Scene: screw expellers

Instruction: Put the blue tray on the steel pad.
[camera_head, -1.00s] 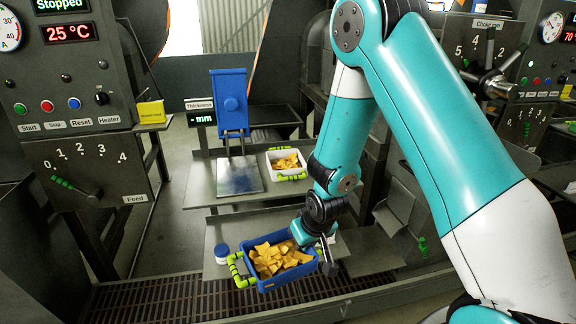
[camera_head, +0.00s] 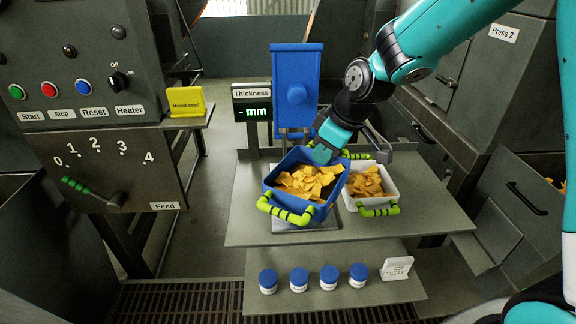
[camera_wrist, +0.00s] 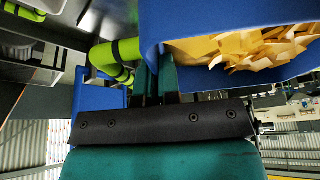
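The blue tray (camera_head: 317,209), full of yellow flat pieces, is over the steel pad (camera_head: 308,227) on the upper shelf and hides most of it. The tray looks tilted and turned relative to the pad; I cannot tell whether they touch. One green handle is at its front, the other at the back, partly hidden. My gripper (camera_head: 322,152) is at the tray's back side and appears shut on it. In the wrist view, the fingers (camera_wrist: 157,72) are against the blue tray wall (camera_wrist: 152,22), beside the green handle (camera_wrist: 112,55). The fingertips are hidden.
A white tray (camera_head: 391,190) of similar pieces stands close to the right. A blue upright gauge (camera_head: 296,85) and the Thickness display (camera_head: 252,104) stand behind. Several blue-lidded jars (camera_head: 299,280) and a white card (camera_head: 397,268) are on the lower shelf. The upper shelf's left is clear.

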